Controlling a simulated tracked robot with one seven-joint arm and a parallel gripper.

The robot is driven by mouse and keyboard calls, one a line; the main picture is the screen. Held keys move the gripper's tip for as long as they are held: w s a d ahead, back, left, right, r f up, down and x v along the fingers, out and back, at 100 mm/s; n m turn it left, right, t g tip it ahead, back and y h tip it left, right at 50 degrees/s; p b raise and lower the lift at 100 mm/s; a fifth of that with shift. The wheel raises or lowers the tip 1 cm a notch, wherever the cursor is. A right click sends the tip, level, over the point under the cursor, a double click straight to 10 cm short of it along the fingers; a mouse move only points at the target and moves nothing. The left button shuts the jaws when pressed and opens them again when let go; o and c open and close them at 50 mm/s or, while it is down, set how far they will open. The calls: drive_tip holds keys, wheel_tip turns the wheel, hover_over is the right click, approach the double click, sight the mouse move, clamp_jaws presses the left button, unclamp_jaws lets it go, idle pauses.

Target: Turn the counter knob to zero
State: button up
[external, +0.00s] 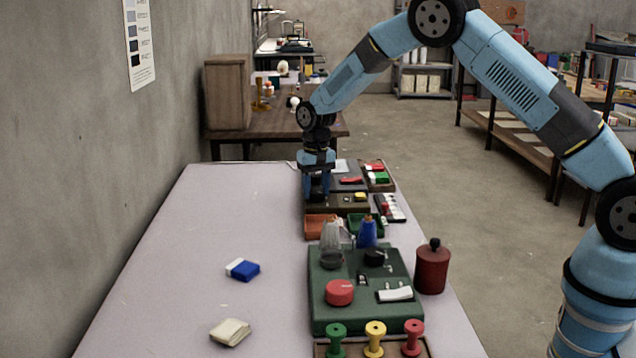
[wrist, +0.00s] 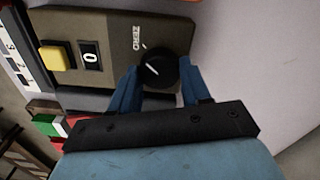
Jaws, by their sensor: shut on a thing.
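The counter (wrist: 105,22) is a dark olive box with a yellow button (wrist: 57,57), a small window reading 0 (wrist: 91,57) and a round black knob (wrist: 158,66) with a white line. The word ZERO and a small white tick stand beside the knob in the wrist view. I cannot tell exactly whether the line meets the tick. My gripper (wrist: 159,88) is shut on the knob, one blue finger on each side. In the external view my gripper (external: 317,192) points down at the left end of the counter (external: 335,203); the knob is hidden there.
A red tray (external: 320,226), a green tray (external: 374,230) and a green panel (external: 323,312) with a red knob stand nearer the camera. A red canister (external: 432,270) is at right. A blue-and-white block (external: 244,270) and a folded cream cloth (external: 230,332) lie on the otherwise clear left tabletop.

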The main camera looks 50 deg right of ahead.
sight(316, 191)
drive_tip(key=shift+r, duration=0.1)
drive_tip(key=o, duration=1.1)
wheel_tip(316, 191, up, 14)
drive_tip(key=shift+f, duration=0.25)
drive_tip(key=shift+r, duration=0.1)
drive_tip(key=s+d+r+n+t, duration=0.2)
drive_tip(key=s+d+r+t, duration=0.1)
drive_tip(key=s+r, duration=1.95)
drive_tip(key=s+n+t, duration=0.1)
drive_tip(key=s, duration=0.8)
drive_tip(key=s+f+n, duration=0.1)
drive_tip(key=s, duration=0.9)
drive_tip(key=s+d+f+n+t, duration=0.1)
drive_tip(key=s, duration=0.9)
drive_tip(key=shift+s+f+n+t, duration=0.15)
drive_tip(key=shift+s+n+t, duration=0.1)
drive_tip(key=shift+n+t, duration=0.05)
